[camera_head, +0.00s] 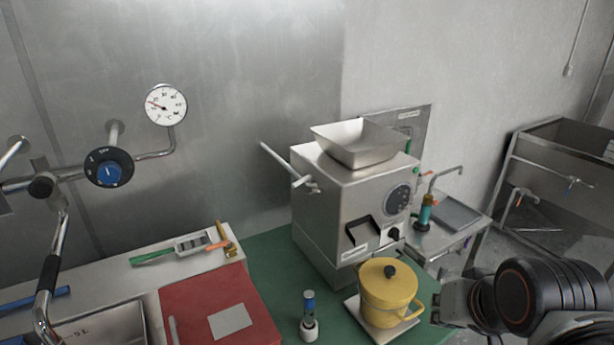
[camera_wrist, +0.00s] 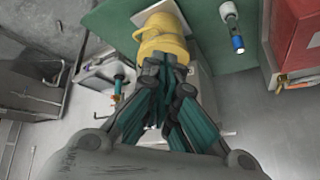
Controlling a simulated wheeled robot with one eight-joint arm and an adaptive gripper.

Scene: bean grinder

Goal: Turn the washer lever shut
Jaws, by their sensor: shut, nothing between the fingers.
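A small steel stand (camera_head: 455,236) right of the grinder carries a teal upright fitting (camera_head: 426,214) with an orange part and a curved spout. In the wrist view the teal fitting (camera_wrist: 119,83) shows left of my fingers, apart from them, with a small orange piece at its end.
A grinder (camera_head: 340,205) with a hopper stands on the green counter (camera_head: 268,260). The lidded yellow pot (camera_head: 385,295) stands before it, and a small blue-topped bottle (camera_head: 309,312) is nearby. A red box (camera_head: 205,292) is left. Floor shows between stand and large sink (camera_head: 500,190).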

